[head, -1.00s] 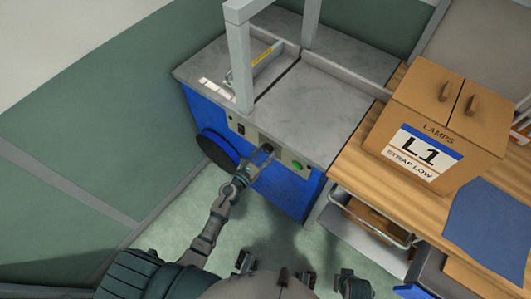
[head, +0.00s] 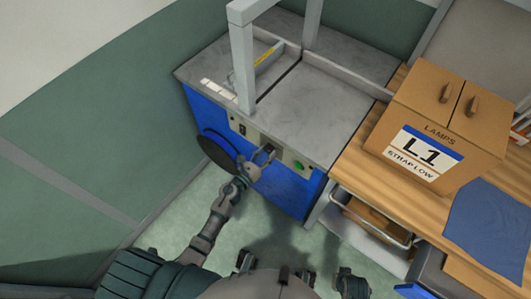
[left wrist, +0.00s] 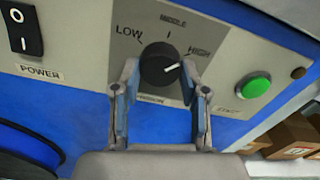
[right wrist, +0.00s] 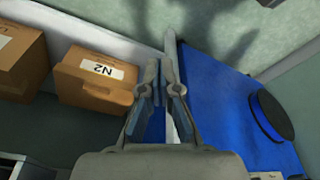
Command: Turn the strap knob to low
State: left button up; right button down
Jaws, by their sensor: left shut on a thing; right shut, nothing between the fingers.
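The strap knob (left wrist: 158,66) is a round black dial on the grey panel of the blue strapping machine (head: 215,110). In the left wrist view its white pointer line points to the right, towards HIGH. LOW is printed at its upper left and MIDDLE above it. My left gripper (head: 265,154) is at the panel, with one finger on each side of the knob, shut on it. The fingers hide the knob in the head view. My right gripper (right wrist: 160,78) is shut and empty, away from the panel.
A green button (left wrist: 253,86) is right of the knob, and a black power switch (left wrist: 20,28) is left. A wooden bench (head: 350,150) right of the machine carries a cardboard box (head: 430,100) labelled L1, STRAP LOW. Green floor lies in front.

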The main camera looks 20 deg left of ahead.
pick_arm(q)
jog(key=shift+a+n, duration=0.1)
jog(key=shift+n, duration=0.9)
jog(key=n+p, duration=0.1)
jog(key=n, duration=0.2)
jog(key=shift+r+n, duration=0.1)
jog(key=shift+n, duration=0.2)
jog(key=n+p, duration=0.1)
jog(key=n, duration=0.2)
jog(key=shift+n, duration=0.3)
jog(key=n+p, duration=0.1)
jog(key=n, duration=0.1)
jog(key=shift+n, duration=0.4)
jog(key=n+p, duration=0.2)
jog(key=n, duration=0.3)
jog(key=n+p, duration=0.1)
jog(key=n, duration=0.2)
jog(key=shift+s+n, duration=0.1)
jog(key=shift+n, duration=0.6)
pick_arm(e)
jog(key=s+f, duration=0.2)
jog(key=f, duration=0.6)
jog(key=s+f, duration=0.2)
jog(key=f, duration=0.6)
jog(key=shift+s+d+f+g, duration=0.35)
jog(key=shift+g, duration=0.05)
